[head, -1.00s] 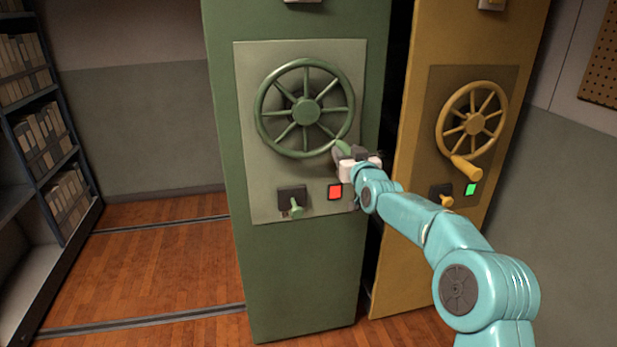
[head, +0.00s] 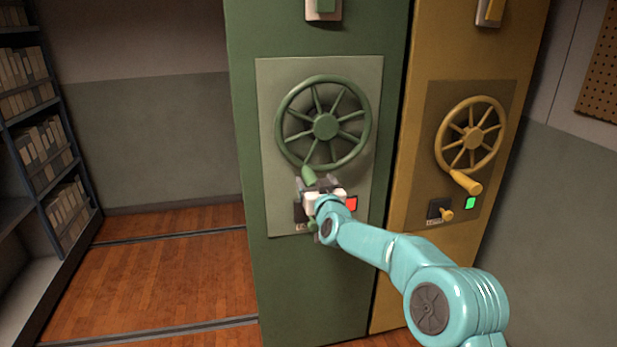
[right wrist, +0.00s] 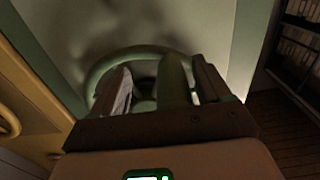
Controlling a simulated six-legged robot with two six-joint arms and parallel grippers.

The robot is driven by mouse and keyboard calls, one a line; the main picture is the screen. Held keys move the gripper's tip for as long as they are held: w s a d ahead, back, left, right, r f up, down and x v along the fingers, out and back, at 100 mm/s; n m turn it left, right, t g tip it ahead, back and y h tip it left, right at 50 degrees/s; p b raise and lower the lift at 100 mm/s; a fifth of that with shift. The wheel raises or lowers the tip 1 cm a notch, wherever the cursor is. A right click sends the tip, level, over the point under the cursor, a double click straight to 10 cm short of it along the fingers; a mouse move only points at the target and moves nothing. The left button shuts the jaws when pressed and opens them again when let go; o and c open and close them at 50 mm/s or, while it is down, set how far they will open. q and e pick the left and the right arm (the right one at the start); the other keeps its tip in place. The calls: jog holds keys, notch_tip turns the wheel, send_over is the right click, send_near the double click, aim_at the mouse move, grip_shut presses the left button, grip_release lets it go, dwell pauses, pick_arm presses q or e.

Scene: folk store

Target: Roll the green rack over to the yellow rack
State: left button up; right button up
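The green rack (head: 310,275) stands left of the yellow rack (head: 390,290), with only a narrow dark line between their fronts. The green wheel (head: 323,125) has its crank handle (head: 308,175) at the lower left. My right gripper (head: 318,187) is at this handle. In the right wrist view the green handle (right wrist: 174,82) stands between the two fingers, close to one, with a visible gap to the other, so the fingers are around it and not closed tight. The gripper partly hides the small lever below the wheel. My left gripper is not in view.
A red light (head: 351,203) shows on the green panel and a green light (head: 470,203) on the yellow one. The yellow wheel (head: 472,138) has its own handle. Floor rails (head: 165,237) run left across clear floor to a shelf (head: 40,150) of boxes.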

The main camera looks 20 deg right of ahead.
jog(key=shift+a+r, duration=0.1)
jog(key=shift+r, duration=0.05)
jog(key=shift+s+b, duration=0.3)
jog(key=shift+b, duration=0.05)
jog(key=s+b, duration=0.2)
jog(key=s, duration=0.1)
jog(key=shift+s+a+b, duration=0.15)
jog(key=shift+s+b, duration=0.15)
jog(key=shift+s, duration=0.05)
jog(key=s+b, duration=0.1)
jog(key=s, duration=0.2)
jog(key=s+b, duration=0.1)
jog(key=s, duration=0.1)
jog(key=shift+s+a+b, duration=0.3)
jog(key=shift+s+b, duration=0.05)
jog(key=shift+d, duration=0.1)
